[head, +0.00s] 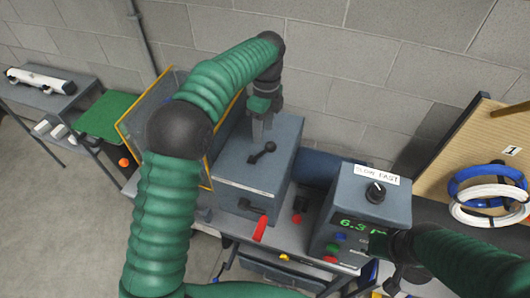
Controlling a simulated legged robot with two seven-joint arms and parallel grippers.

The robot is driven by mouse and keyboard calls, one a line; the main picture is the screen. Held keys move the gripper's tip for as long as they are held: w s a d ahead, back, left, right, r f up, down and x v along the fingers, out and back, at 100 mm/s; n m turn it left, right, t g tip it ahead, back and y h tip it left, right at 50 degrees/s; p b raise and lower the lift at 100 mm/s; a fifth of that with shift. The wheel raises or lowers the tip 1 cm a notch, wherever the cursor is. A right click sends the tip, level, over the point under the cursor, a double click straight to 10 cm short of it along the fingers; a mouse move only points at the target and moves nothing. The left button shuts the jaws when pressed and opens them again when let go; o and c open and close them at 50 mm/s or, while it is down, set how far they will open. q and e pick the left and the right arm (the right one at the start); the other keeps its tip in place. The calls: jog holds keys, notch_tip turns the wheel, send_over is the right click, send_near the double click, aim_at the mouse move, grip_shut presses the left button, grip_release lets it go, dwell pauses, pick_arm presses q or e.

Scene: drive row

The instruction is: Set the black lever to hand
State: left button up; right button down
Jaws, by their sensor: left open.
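The black lever (262,153) lies on the sloping top of a grey box (285,138), with a rounded knob at each end. My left gripper (261,134) points down just above and behind the lever, its fingers apart and empty. A small gap seems to separate the fingertips from the lever. I cannot read any hand marking beside it. My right gripper (397,284) is at the lower right, dark and partly cut off by the frame, so its fingers are unclear.
A grey control box (350,205) with a black dial (376,192) and green display stands to the right. A yellow-edged panel (131,135) stands at left. Blue and white hoses (487,189) hang at far right.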

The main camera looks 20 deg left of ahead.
pick_arm(q)
send_over(263, 151)
notch_tip(263, 151, down, 5)
jog(key=shift+r+p, duration=0.1)
jog(key=shift+p, duration=0.35)
jog(key=f, duration=0.2)
jog(key=d+f+p, duration=0.1)
jog(key=f, duration=0.2)
jog(key=f+p, duration=0.1)
jog(key=f, duration=0.1)
jog(key=shift+w+d+f, duration=0.2)
jog(key=shift+w+f, duration=0.05)
jog(key=shift+w, duration=0.15)
jog(key=shift+s+f, duration=0.2)
jog(key=shift+s+a, duration=0.1)
jog(key=shift+s, duration=0.1)
jog(key=shift+s+a+f, duration=0.1)
jog(key=shift+a, duration=0.25)
jog(key=shift+a+f, duration=0.1)
jog(key=shift+a, duration=0.05)
jog(key=shift+c, duration=0.9)
jog(key=shift+w, duration=0.3)
jog(key=c, duration=0.5)
grip_shut()
pick_arm(e)
jog(key=r, duration=0.1)
jog(key=w+r, duration=0.1)
jog(key=r, duration=0.1)
